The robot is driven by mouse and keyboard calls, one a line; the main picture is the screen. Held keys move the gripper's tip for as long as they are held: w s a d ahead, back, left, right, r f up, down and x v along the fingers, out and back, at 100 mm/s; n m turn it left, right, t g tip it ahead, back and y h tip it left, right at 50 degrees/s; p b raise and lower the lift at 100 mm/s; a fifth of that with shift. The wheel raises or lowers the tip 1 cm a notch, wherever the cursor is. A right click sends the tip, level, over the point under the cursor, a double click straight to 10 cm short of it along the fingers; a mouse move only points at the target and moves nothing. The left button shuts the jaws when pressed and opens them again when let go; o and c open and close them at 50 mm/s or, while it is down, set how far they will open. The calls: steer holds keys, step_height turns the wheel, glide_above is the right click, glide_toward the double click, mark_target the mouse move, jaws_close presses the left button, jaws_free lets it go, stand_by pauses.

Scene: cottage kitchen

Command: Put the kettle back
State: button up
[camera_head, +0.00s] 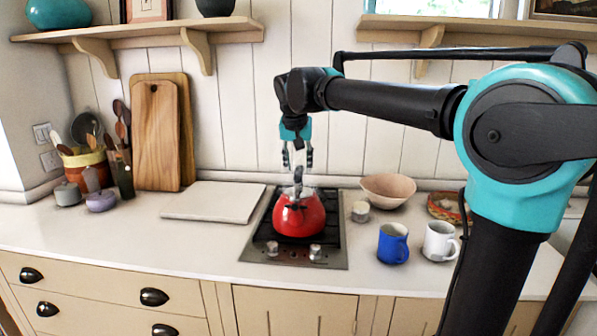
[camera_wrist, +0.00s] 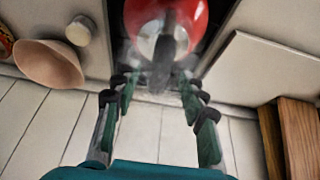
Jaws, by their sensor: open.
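A red kettle (camera_head: 299,216) with a dark handle on top stands upright on the black hob (camera_head: 262,232). A wisp of steam shows around its top. In the wrist view the kettle (camera_wrist: 187,18) is at the top, partly cut off by the frame edge. My gripper (camera_head: 298,164) points down above the kettle, apart from it in the head view. In the wrist view its fingers (camera_wrist: 158,90) are spread with nothing between them that they grip. The kettle's handle shows beyond the fingertips.
A small jar (camera_head: 361,211) and a pinkish bowl (camera_head: 388,190) stand right of the hob. A blue mug (camera_head: 393,243) and white mug (camera_head: 440,241) are nearer the front. A pale board (camera_head: 213,201) lies left. A shelf (camera_head: 140,33) hangs above; the front-left counter is clear.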

steer(key=v, duration=0.9)
steer(key=shift+w, duration=0.1)
